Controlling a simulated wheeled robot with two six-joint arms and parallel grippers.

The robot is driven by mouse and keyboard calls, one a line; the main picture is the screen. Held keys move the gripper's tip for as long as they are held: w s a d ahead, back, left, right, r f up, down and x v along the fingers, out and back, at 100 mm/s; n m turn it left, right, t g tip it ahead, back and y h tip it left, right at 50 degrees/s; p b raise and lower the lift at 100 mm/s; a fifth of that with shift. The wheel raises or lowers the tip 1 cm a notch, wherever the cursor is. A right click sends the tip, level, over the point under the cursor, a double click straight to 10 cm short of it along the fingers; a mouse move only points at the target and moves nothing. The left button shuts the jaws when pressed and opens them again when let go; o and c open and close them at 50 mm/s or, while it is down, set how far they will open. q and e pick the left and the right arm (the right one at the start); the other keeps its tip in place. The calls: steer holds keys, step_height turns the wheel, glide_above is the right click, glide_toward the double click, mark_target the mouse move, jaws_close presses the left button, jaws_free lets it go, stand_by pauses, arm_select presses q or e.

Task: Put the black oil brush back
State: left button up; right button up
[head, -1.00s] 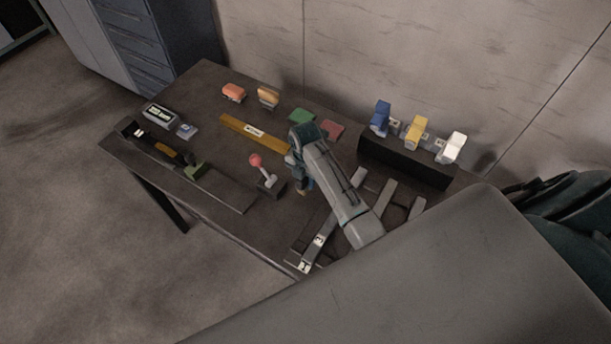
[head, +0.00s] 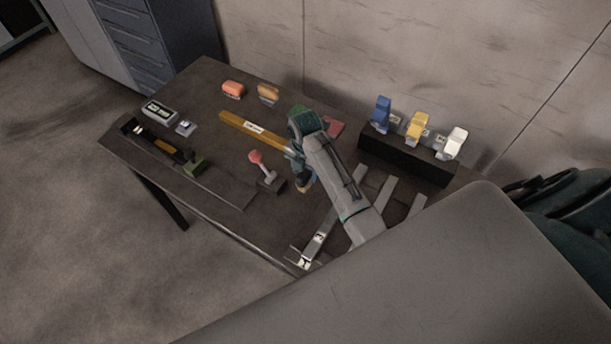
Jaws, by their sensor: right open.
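My right gripper (head: 300,168) is in the middle of the table (head: 217,90), reaching down below my wrist, with open jaws. A small dark thing with a tan lower end (head: 305,183) shows just at the fingers. It may be the black oil brush, but it is too small and too covered to be sure. I cannot tell whether the fingers touch it. A black stand (head: 405,158) at the back right carries a blue piece (head: 381,113), a yellow piece (head: 417,127) and a white piece (head: 455,142). My left gripper is not in view.
A red-knobbed lever (head: 257,158) stands just left of the gripper. A yellow bar (head: 240,126) lies behind it. Flat grey bars (head: 382,198) lie at right, a dark tray (head: 225,188) at left. Orange (head: 233,89) and tan (head: 268,93) blocks lie at the back.

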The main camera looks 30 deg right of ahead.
step_height(320, 180, up, 6)
steer(key=shift+r+b, duration=0.1)
steer(key=shift+b, duration=0.85)
step_height(320, 180, up, 3)
steer(key=shift+f+p, duration=0.1)
steer(key=shift+p, duration=0.8)
steer(key=shift+r+p, duration=0.35)
steer(key=shift+r, duration=0.05)
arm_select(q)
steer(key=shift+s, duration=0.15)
arm_select(e)
steer(key=shift+f, duration=0.1)
